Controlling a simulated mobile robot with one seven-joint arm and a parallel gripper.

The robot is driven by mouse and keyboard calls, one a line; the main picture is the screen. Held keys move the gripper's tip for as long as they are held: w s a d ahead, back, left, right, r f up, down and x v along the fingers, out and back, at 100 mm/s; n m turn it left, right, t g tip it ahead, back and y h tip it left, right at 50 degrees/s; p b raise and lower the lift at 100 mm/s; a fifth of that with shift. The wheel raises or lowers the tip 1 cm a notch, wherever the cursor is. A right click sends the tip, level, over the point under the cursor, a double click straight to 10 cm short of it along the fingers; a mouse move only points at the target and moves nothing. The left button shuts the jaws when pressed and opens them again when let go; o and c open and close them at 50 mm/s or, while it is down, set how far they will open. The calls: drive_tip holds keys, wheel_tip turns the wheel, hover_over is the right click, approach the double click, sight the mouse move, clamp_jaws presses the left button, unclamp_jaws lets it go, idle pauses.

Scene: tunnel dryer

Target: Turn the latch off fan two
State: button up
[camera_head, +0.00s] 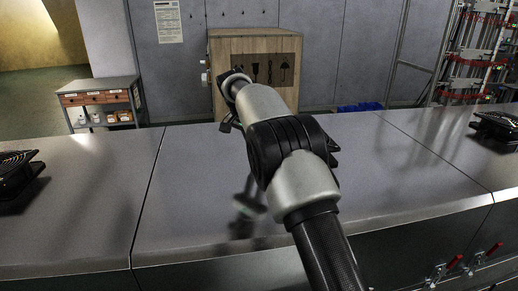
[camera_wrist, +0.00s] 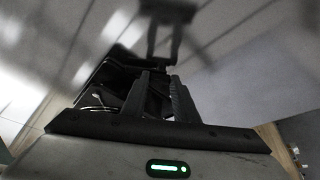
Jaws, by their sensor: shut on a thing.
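In the wrist view the two dark fingers of my gripper (camera_wrist: 160,92) stand close together. They are shut on a dark thing between them, too dim to name. A black part (camera_wrist: 108,82) shows beside and behind the left finger; I cannot tell whether it is a fan or latch. In the head view my arm reaches over the steel top and hides its far end. One black fan (camera_head: 18,172) sits at the left edge and another (camera_head: 498,126) at the right. No number marks either. Two red handles (camera_head: 455,262) (camera_head: 490,250) show on the front at lower right.
The long steel top (camera_head: 190,190) is mostly clear and reflects my arm. Behind it stand a wooden crate (camera_head: 225,45), a small drawer table (camera_head: 97,95) at left, a blue bin (camera_head: 360,107) and a rack with red parts (camera_head: 480,55) at right.

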drive_tip(key=shift+w+m+h, duration=0.25)
drive_tip(key=shift+m+h, duration=0.05)
drive_tip(key=shift+m, duration=0.9)
drive_tip(key=shift+r, duration=0.1)
drive_tip(key=shift+s+m+g, duration=0.1)
drive_tip(key=shift+m+g, duration=0.2)
drive_tip(key=shift+m, duration=0.1)
drive_tip(key=o, duration=0.8)
